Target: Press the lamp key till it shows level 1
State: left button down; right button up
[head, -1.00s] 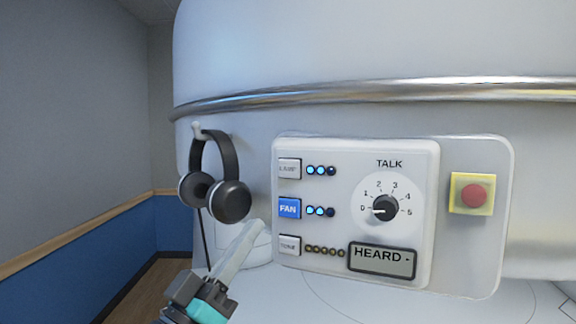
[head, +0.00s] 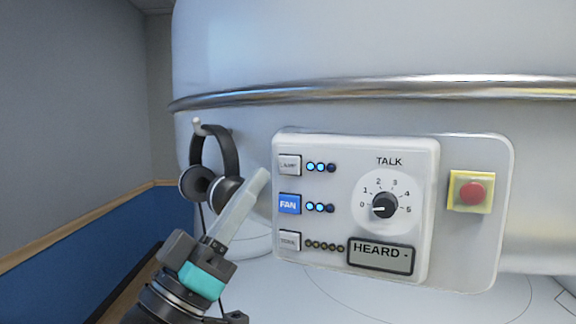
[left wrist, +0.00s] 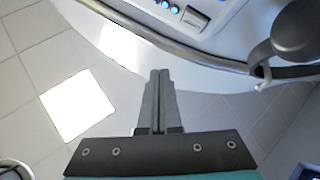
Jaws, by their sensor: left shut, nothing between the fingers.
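The lamp key (head: 289,165) is a pale grey key at the top left of the white control panel (head: 345,150). Beside it is a row of lights (head: 321,168), two lit blue and one dark. My left gripper (head: 262,173) is shut and empty, its tips left of the panel, just left of and slightly below the lamp key, in front of the headphones. In the left wrist view the shut fingers (left wrist: 160,73) point toward the machine, apart from the keys. My right gripper is not in view.
Below the lamp key are a blue FAN key (head: 289,204) and a grey third key (head: 289,240). Black headphones (head: 222,150) hang on a hook left of the panel.

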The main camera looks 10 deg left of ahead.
aim_at(293, 158)
pick_arm(q)
jog(key=shift+w+d, duration=0.2)
jog(key=shift+w, duration=0.95)
jog(key=shift+w+d, duration=0.25)
jog(key=shift+w, duration=0.95)
jog(key=shift+w+d, duration=0.2)
jog(key=shift+w, duration=0.95)
jog(key=shift+w, duration=0.15)
jog(key=shift+w+d, duration=0.1)
jog(key=shift+w, duration=0.2)
jog(key=shift+w, duration=0.45)
jog(key=shift+s, duration=0.1)
jog(key=shift+s+p, duration=0.4)
jog(key=shift+s, duration=0.35)
jog(key=shift+s+a+p, duration=0.15)
jog(key=shift+s+a, duration=0.1)
jog(key=shift+s, duration=1)
jog(key=shift+s+a+p, duration=0.15)
jog(key=shift+s+a, duration=0.1)
jog(key=shift+s, duration=1)
